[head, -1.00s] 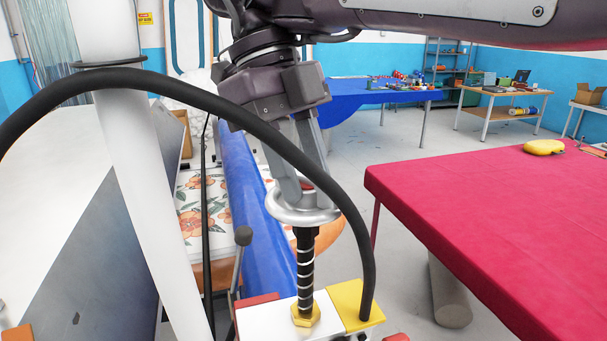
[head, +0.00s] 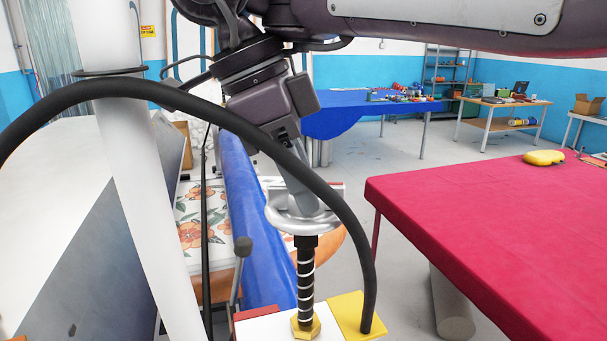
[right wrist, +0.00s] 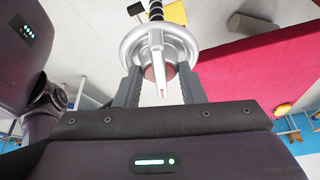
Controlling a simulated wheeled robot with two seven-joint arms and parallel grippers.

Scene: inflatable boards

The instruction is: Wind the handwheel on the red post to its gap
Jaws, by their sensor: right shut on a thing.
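The handwheel (head: 285,222) is a silver ring on top of an upright black threaded stem (head: 306,275) with pale bands. The stem rises from a brass nut (head: 305,327) on a white block with a red edge. My right gripper (head: 308,205) reaches down from above and is shut on the handwheel. In the right wrist view the handwheel (right wrist: 134,48) shows a spoke pointing toward the gripper and a reddish hub. The gripper's fingers (right wrist: 160,85) lie on either side of the hub. My left gripper is not in view.
A thick black hose (head: 215,98) arches across the front, passing close by my right gripper and down to a yellow block (head: 352,313). A white pole (head: 150,210) stands left. A red-covered table (head: 490,230) lies right. A blue roll (head: 262,225) lies behind the stem.

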